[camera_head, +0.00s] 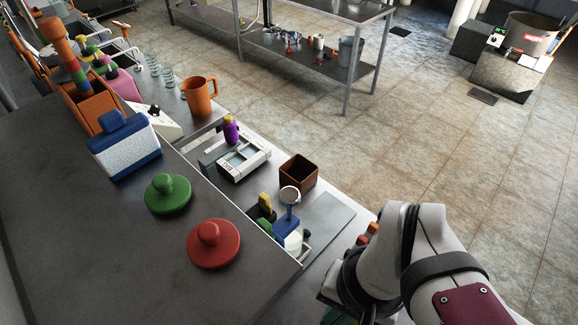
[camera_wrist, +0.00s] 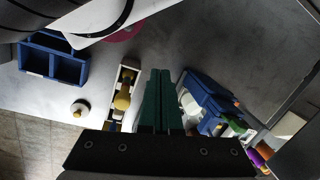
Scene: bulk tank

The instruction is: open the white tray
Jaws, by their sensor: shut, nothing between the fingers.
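A narrow white tray (camera_wrist: 117,112) shows in the wrist view, left of my gripper, with yellowish rounded pieces in it. My gripper (camera_wrist: 158,72) is shut, its two green fingers together and empty. The fingers appear to the right of the tray, with a small gap in the picture; I cannot tell their height. My gripper body hides the tray's near end. In the head view my arm is at the lower right, and the fingers are mostly out of frame. I cannot pick out the same tray for certain there.
A blue box (camera_wrist: 198,82) with white pieces lies right of the fingers. In the head view, red (camera_head: 214,244) and green (camera_head: 168,194) lids and a brown box (camera_head: 299,172) stand nearby.

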